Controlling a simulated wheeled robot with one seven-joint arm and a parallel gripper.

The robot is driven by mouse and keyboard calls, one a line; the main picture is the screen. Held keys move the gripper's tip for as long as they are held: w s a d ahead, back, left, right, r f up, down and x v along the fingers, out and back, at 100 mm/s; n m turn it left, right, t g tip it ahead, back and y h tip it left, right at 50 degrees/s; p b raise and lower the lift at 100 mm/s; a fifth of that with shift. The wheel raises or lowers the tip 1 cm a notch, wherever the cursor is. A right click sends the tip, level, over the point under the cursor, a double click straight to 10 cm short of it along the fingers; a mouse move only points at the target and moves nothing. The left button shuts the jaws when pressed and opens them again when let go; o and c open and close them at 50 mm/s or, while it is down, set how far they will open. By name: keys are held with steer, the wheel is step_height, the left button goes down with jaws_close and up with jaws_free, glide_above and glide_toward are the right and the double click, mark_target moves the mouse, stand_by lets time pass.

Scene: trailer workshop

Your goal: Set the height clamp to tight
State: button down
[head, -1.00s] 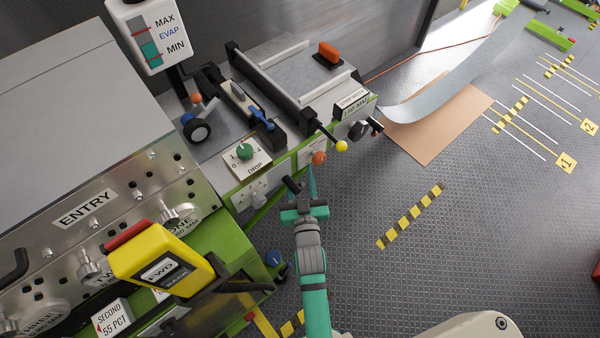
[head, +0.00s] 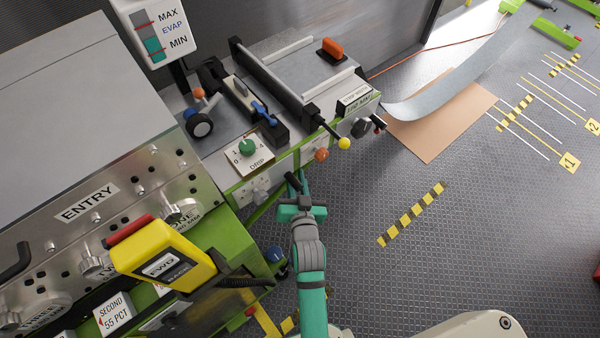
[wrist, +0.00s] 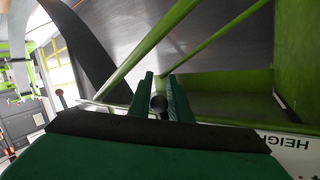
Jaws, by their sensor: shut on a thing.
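The height clamp shows as a short black handle (head: 292,183) below the front edge of the green-edged bench in the head view. My teal gripper (head: 302,186) is at this handle, pointing toward the bench. In the wrist view my gripper (wrist: 161,90) has its two green fingers on either side of a dark round-ended handle (wrist: 158,104), shut on it. A white plate with a partly cut-off "HEIGH" label (wrist: 290,142) is at the lower right there. The clamp's base and setting marks are hidden or too small to read.
A yellow pendant (head: 163,255) stands at left.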

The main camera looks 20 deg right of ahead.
mark_target(296, 184)
steer(key=shift+a+r, duration=0.1)
steer(key=shift+r, duration=0.25)
steer(key=c, duration=1.8)
jaws_free()
steer(key=shift+o, duration=0.8)
steer(key=shift+f, duration=0.1)
steer(key=v, duration=1)
steer(key=shift+s, duration=0.4)
steer(key=shift+s, duration=0.1)
